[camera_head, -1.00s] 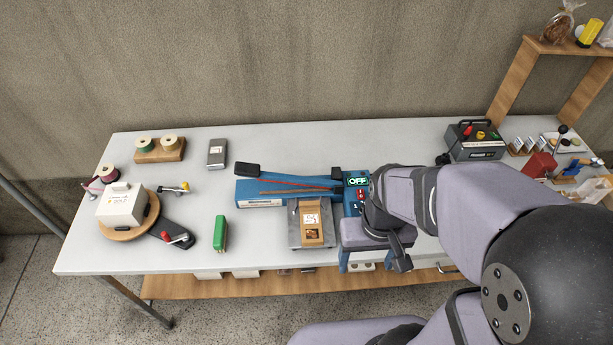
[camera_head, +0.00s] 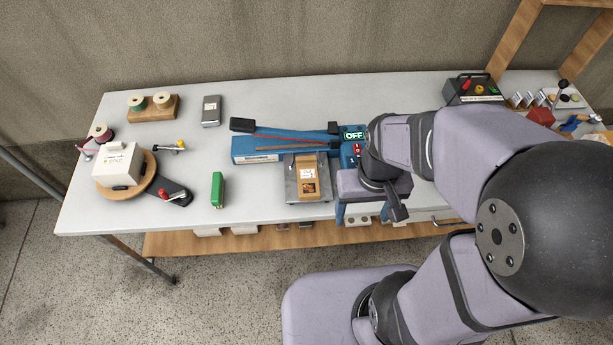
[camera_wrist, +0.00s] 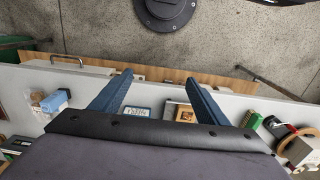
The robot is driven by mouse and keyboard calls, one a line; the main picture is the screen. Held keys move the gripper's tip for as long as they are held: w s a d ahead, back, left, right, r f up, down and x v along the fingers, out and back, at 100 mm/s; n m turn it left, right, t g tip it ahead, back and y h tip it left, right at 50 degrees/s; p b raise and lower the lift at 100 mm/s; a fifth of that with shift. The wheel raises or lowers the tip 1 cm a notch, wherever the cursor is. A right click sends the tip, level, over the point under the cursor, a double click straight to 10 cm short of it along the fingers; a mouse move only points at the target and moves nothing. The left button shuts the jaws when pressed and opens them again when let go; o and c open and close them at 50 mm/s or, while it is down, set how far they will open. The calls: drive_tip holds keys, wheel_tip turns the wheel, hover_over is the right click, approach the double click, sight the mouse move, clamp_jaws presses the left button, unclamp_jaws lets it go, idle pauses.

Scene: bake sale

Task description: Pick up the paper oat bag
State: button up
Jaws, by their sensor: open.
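The paper oat bag appears to be the brown bag with a white label (camera_head: 307,177). It lies on a grey plate (camera_head: 291,190) in front of the blue sealer (camera_head: 258,150). My gripper (camera_head: 362,220) is just right of the plate, apart from the bag, its two blue fingers spread and empty. In the wrist view my gripper (camera_wrist: 157,76) also shows open, with nothing between the fingers. A tan item partly seen above the gripper body there may be the bag (camera_wrist: 184,113); its lower part is hidden.
Further left are a white box (camera_head: 117,163) on a round wooden turntable and thread spools (camera_head: 163,100). A dark grey machine (camera_head: 472,89) is at the back right. The table between stapler and plate is clear.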

sight(308, 176)
idle(0.4)
